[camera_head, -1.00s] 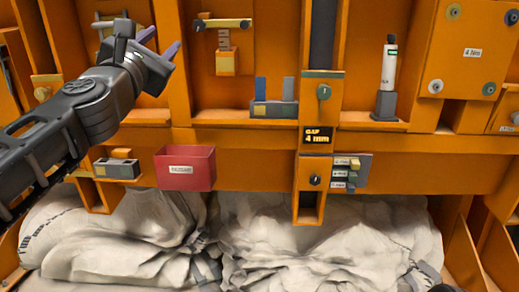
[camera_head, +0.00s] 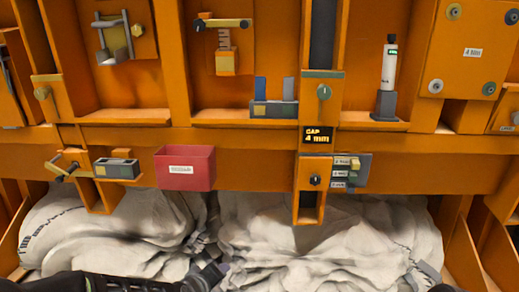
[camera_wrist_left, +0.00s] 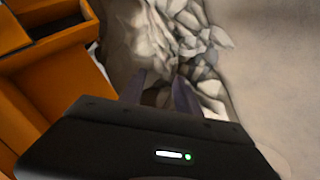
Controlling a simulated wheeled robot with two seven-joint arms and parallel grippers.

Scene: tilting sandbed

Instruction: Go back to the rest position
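My left arm lies low along the bottom edge of the head view, and its gripper (camera_head: 212,272) is in front of the pale sacks. The left wrist view shows the two fingers of my left gripper (camera_wrist_left: 160,92) apart, with nothing held between them.
An orange rack stands ahead with a red bin (camera_head: 185,168), a grey block holder (camera_head: 117,168), a gap display (camera_head: 318,135) and a white tube (camera_head: 388,68) on a stand. Pale crumpled sacks (camera_head: 330,245) lie below. Orange framing (camera_wrist_left: 60,85) is left in the wrist view.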

